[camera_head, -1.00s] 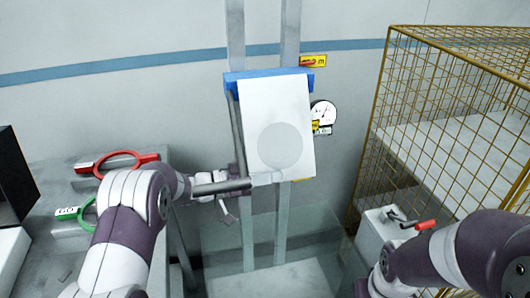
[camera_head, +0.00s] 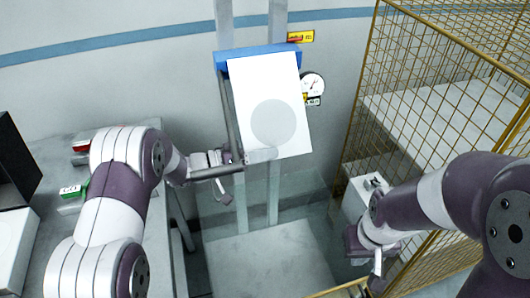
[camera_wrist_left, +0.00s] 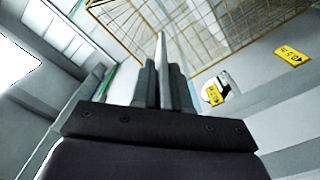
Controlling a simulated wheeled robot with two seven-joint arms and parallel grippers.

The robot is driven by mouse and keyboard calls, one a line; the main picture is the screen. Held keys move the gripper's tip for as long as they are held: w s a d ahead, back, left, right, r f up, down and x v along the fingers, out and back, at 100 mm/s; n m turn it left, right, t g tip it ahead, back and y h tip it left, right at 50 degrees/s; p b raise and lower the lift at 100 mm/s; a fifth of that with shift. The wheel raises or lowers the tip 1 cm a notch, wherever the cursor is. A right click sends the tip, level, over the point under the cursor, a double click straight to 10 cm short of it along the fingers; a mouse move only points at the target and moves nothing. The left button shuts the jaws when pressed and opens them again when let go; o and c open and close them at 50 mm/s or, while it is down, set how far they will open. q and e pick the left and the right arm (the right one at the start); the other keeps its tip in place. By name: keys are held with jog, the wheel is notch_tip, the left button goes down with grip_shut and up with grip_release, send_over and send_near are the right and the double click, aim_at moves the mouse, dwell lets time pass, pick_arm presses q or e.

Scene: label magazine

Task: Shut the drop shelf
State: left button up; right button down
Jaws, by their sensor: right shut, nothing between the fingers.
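The drop shelf appears to be the white panel (camera_head: 249,82) with a grey disc, below a blue top edge (camera_head: 257,59) on the wall rails. It is seen steeply from above, so its exact angle is unclear. I cannot tell whether that strip is held. My right gripper (camera_head: 378,262) is shut and empty, low at the right.
A yellow mesh cage (camera_head: 440,70) stands at the right, with a white box (camera_head: 358,198) beside it. A gauge (camera_head: 313,84) and yellow labels (camera_head: 300,37) are on the wall. A grey bench (camera_head: 55,165) with green-tagged and red items is at the left.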

pick_arm(q)
jog(key=shift+o, duration=1)
jog(key=shift+a, duration=0.1)
jog(key=shift+s+a, duration=0.1)
jog(key=shift+a, duration=0.25)
jog(key=b+v, duration=0.2)
jog(key=v, duration=1)
